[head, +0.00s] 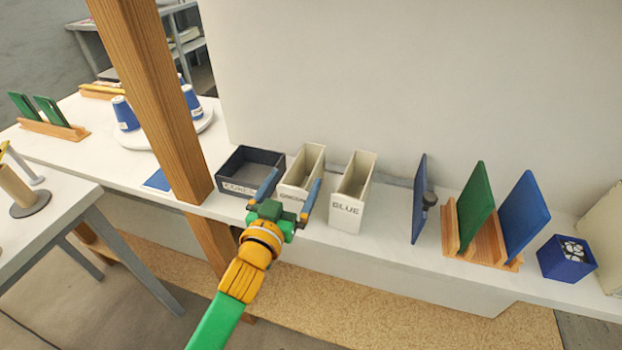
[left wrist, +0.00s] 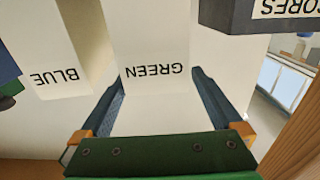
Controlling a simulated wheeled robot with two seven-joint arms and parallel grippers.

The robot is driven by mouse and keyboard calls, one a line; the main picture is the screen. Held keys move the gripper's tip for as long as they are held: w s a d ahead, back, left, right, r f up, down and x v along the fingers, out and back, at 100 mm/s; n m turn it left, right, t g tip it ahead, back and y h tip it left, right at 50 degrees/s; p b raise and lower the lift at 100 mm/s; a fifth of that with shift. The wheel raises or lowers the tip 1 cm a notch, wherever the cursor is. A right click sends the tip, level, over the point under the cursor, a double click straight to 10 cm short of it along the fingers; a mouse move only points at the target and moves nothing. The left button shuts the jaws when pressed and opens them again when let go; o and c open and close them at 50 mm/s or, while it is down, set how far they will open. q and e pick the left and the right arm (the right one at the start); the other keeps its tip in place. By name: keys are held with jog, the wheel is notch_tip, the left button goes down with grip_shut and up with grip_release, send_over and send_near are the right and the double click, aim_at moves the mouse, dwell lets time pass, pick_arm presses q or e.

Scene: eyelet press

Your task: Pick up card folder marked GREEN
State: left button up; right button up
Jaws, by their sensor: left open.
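The card folder marked GREEN (head: 309,160) is a tall, cream, open-topped holder on the white counter, between a dark tray and the folder marked BLUE (head: 350,190). In the left wrist view its front (left wrist: 152,45) fills the upper middle, with the label upside down. My left gripper (head: 289,188) is open in front of this folder, its blue-grey fingers near the left and right sides of the front face. The wrist view shows nothing held between the fingers (left wrist: 155,82). I cannot tell whether they touch the folder. My right gripper is not in view.
The dark tray (head: 238,187) stands close on the left, beside a wooden post (head: 165,110). On the right are a blue panel (head: 419,200), a wooden rack (head: 484,240) with green and blue boards, and a blue box (head: 566,262). A wall rises behind.

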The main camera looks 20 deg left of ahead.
pick_arm(q)
jog(key=shift+w+d+r, duration=0.1)
jog(key=shift+w+r, duration=0.05)
jog(key=shift+w, duration=0.75)
jog(key=w, duration=0.4)
jog(key=shift+w+d+f, duration=0.25)
jog(key=shift+w, duration=0.15)
jog(key=shift+s, duration=0.15)
jog(key=c, duration=0.4)
grip_shut()
